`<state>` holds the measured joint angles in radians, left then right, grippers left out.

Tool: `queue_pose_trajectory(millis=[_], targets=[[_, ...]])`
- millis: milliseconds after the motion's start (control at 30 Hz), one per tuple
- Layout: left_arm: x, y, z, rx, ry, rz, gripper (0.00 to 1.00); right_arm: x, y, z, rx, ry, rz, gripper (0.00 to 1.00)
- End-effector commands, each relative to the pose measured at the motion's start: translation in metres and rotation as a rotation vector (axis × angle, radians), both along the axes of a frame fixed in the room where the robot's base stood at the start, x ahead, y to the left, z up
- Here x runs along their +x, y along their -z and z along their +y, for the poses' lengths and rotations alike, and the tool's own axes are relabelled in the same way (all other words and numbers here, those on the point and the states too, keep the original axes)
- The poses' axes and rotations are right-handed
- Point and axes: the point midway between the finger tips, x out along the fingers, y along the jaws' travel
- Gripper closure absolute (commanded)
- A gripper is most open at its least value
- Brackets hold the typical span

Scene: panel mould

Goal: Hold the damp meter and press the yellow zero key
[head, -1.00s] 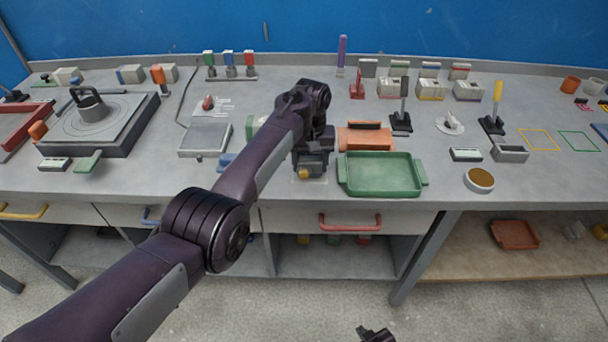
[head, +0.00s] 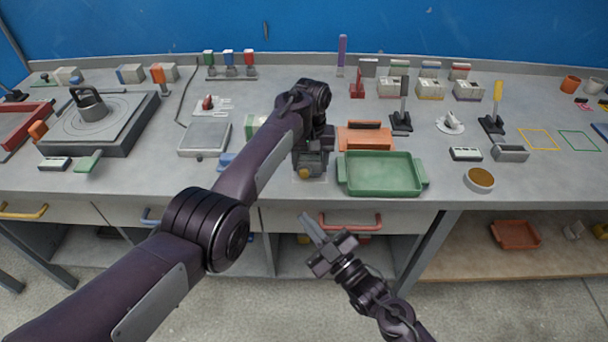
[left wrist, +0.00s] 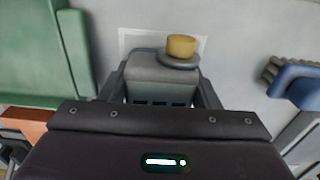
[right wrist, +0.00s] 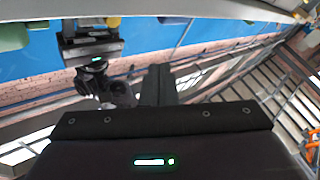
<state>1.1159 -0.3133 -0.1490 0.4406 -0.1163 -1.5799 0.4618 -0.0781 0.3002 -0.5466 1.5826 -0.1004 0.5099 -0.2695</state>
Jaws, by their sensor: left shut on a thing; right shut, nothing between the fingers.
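The damp meter (left wrist: 160,80) is a grey block with small dark windows, seen between the fingers of my left gripper (left wrist: 158,90). The yellow zero key (left wrist: 181,47) is a round knob on a dark disc at its end. In the head view, my left gripper (head: 309,163) is shut on the meter near the bench's front edge, left of the green tray, and the yellow key (head: 303,173) faces the front. My right gripper (head: 308,222) is shut and empty, below and apart from the meter, in front of the drawers. Its closed fingers (right wrist: 160,82) show in the right wrist view.
The green tray (head: 343,187) stands just right of the meter, with an orange tray (head: 364,140) behind it. A red drawer handle (head: 340,225) is close behind my right gripper. The floor space in front of the bench is free.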

Motion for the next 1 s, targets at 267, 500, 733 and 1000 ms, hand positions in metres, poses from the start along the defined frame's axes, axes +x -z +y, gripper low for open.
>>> queue_pose_trajectory(millis=[267, 500, 733, 1000], targets=[[-0.001, 0.002, 0.000, 0.001, 0.000, 0.003, 0.76, -0.003, -0.013, 0.004, 0.011, -0.015, -0.033, 1.00], [-0.001, 0.002, 0.000, 0.001, 0.000, 0.003, 0.76, -0.001, -0.012, 0.004, 0.011, -0.014, -0.032, 1.00], [-0.001, 0.002, 0.000, 0.001, 0.000, 0.004, 0.76, 0.019, -0.013, 0.004, 0.011, -0.013, -0.034, 1.00], [-0.001, 0.002, 0.000, 0.001, 0.000, 0.003, 0.76, 0.058, -0.013, 0.004, 0.011, -0.013, -0.033, 1.00]])
